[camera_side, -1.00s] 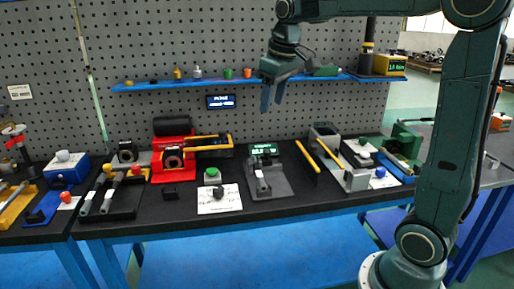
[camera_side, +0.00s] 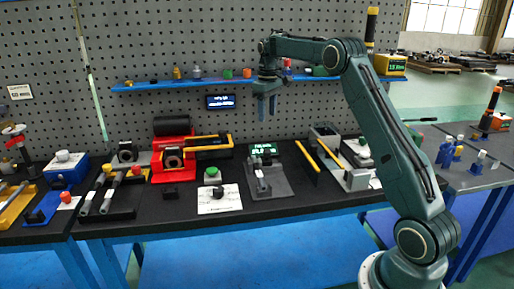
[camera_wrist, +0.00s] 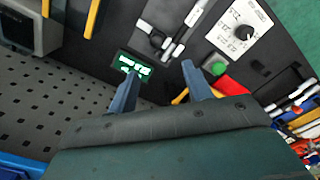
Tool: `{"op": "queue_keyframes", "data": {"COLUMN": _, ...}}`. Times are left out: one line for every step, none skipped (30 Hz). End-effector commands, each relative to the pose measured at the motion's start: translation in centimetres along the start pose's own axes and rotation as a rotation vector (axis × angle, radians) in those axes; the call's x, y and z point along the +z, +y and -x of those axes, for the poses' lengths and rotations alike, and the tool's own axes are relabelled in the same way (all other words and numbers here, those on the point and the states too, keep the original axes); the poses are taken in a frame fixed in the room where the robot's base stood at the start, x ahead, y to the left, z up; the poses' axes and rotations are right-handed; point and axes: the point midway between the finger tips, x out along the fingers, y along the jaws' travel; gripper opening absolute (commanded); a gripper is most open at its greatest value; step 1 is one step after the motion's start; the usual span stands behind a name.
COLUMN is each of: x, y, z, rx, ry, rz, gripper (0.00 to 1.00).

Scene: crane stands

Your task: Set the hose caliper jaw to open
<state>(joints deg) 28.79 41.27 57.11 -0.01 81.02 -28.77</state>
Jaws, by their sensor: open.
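A grey fixture (camera_side: 283,187) with a green-lit display (camera_side: 263,149), a dark round part and a pale-ended lever (camera_side: 261,181) stands mid-bench; it looks like the hose caliper, but I cannot be sure. In the wrist view its display (camera_wrist: 133,66), black knob (camera_wrist: 158,38) and pale bars (camera_wrist: 185,40) show beyond my fingers. Whether its jaw is open or closed is too small to tell. My gripper (camera_side: 265,115) hangs above and behind the fixture, before the pegboard, fingers down, apart and empty. The fingers (camera_wrist: 160,72) also show spread in the wrist view.
A blue shelf (camera_side: 160,86) with small items runs behind my gripper. A white dial card (camera_side: 226,203) and green button (camera_side: 212,173) are left of the fixture. A red machine (camera_side: 172,160) stands further left, yellow bars (camera_side: 306,156) right. The bench's front strip is mostly clear.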

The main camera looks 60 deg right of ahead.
Motion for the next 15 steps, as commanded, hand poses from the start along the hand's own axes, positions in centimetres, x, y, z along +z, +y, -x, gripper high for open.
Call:
{"op": "queue_keyframes", "data": {"x": -0.08, "y": 0.43, "z": -0.43, "rx": -0.003, "ry": -0.005, "rz": -0.001, "gripper": 0.5}}
{"op": "queue_keyframes", "data": {"x": -0.12, "y": 0.59, "z": -0.54, "rx": -0.003, "ry": -0.006, "rz": 0.0, "gripper": 0.5}}
{"op": "queue_keyframes", "data": {"x": -0.16, "y": 0.73, "z": -0.7, "rx": -0.004, "ry": -0.008, "rz": 0.0, "gripper": 0.5}}
{"op": "queue_keyframes", "data": {"x": -0.17, "y": 0.8, "z": -0.79, "rx": -0.005, "ry": -0.009, "rz": 0.0, "gripper": 0.5}}
{"op": "queue_keyframes", "data": {"x": -0.18, "y": 0.84, "z": -0.84, "rx": -0.006, "ry": -0.01, "rz": 0.001, "gripper": 0.5}}
{"op": "queue_keyframes", "data": {"x": -0.19, "y": 0.87, "z": -0.87, "rx": -0.006, "ry": -0.01, "rz": 0.001, "gripper": 0.5}}
{"op": "queue_keyframes", "data": {"x": -0.19, "y": 0.87, "z": -0.87, "rx": -0.006, "ry": -0.01, "rz": 0.001, "gripper": 0.5}}
{"op": "queue_keyframes", "data": {"x": -0.19, "y": 0.87, "z": -0.87, "rx": -0.006, "ry": -0.01, "rz": 0.001, "gripper": 0.5}}
{"op": "queue_keyframes", "data": {"x": -0.19, "y": 0.85, "z": -0.87, "rx": -0.006, "ry": -0.01, "rz": 0.001, "gripper": 0.5}}
{"op": "queue_keyframes", "data": {"x": -0.19, "y": 0.85, "z": -0.9, "rx": -0.006, "ry": -0.01, "rz": 0.001, "gripper": 0.5}}
{"op": "queue_keyframes", "data": {"x": -0.19, "y": 0.84, "z": -0.94, "rx": -0.006, "ry": -0.01, "rz": 0.001, "gripper": 0.5}}
{"op": "queue_keyframes", "data": {"x": -0.18, "y": 0.84, "z": -1.02, "rx": -0.006, "ry": -0.01, "rz": 0.001, "gripper": 0.5}}
{"op": "queue_keyframes", "data": {"x": -0.19, "y": 0.84, "z": -1.11, "rx": -0.006, "ry": -0.01, "rz": 0.001, "gripper": 0.5}}
{"op": "queue_keyframes", "data": {"x": -0.19, "y": 0.84, "z": -1.23, "rx": -0.005, "ry": -0.01, "rz": 0.001, "gripper": 0.5}}
{"op": "queue_keyframes", "data": {"x": -0.2, "y": 0.84, "z": -1.42, "rx": -0.005, "ry": -0.01, "rz": 0.0, "gripper": 0.5}}
